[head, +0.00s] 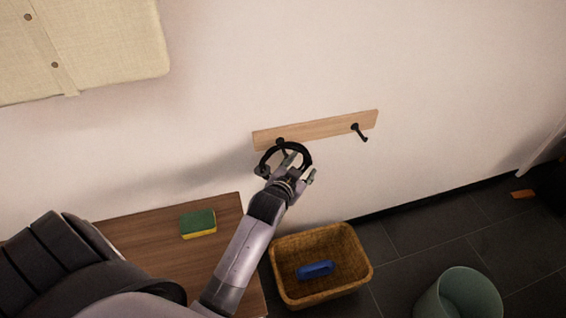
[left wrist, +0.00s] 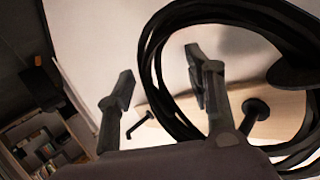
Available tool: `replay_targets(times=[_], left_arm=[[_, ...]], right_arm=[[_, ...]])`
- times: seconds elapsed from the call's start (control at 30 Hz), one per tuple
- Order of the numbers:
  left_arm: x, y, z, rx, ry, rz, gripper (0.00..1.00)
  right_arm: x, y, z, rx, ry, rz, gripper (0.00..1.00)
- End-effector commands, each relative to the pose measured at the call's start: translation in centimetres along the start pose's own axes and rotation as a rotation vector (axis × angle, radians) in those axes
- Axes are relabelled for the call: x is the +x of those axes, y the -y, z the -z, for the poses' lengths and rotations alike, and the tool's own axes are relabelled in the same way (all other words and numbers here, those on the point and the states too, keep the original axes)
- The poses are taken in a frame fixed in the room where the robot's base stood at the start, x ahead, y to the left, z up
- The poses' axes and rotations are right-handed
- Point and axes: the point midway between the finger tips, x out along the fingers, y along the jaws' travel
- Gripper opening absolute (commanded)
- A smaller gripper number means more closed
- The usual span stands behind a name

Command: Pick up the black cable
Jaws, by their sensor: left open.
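The black cable (head: 308,153) is a coil hanging at the left hook (head: 280,141) of a wooden wall rack. In the left wrist view the coiled cable (left wrist: 225,12) fills the right side as several loops. My left gripper (head: 288,168) is at the coil, its fingers spread. In the left wrist view my left gripper (left wrist: 157,63) is open, and the coil's left strands show between the two fingers. The right finger appears inside the loop's outline. I cannot tell whether a finger touches the cable. My right gripper is not in view.
The wooden rack (head: 325,127) has a bare right hook (head: 361,134). Below are a wicker basket (head: 290,296) with a blue object (head: 316,270), a wooden table (head: 222,215) with a sponge (head: 198,223), and a greenish bin (head: 463,295). Dark tiled floor is open at right.

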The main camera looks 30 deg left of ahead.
Motion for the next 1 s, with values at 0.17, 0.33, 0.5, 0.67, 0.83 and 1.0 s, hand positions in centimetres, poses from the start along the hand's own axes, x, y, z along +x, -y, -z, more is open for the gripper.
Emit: replay_targets(times=[0.17,0.33,0.5,0.67,0.83,1.0], left_arm=[[-0.03,0.00,0.00,0.000,0.000,0.000,0.38],[-0.03,0.00,0.00,0.000,0.000,0.000,0.26],[-0.04,0.00,0.00,0.000,0.000,0.000,0.15],[-0.04,0.00,-0.01,0.000,0.000,0.000,0.04],[-0.04,0.02,0.03,0.000,-0.001,0.001,0.00],[-0.04,0.03,-0.01,-0.001,0.000,0.001,0.00]], right_arm=[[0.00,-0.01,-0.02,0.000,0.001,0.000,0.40],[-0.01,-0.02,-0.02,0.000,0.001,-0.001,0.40],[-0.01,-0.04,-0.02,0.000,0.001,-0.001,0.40],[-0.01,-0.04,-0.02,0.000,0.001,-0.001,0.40],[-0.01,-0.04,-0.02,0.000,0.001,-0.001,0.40],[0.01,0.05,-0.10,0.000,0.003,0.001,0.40]])
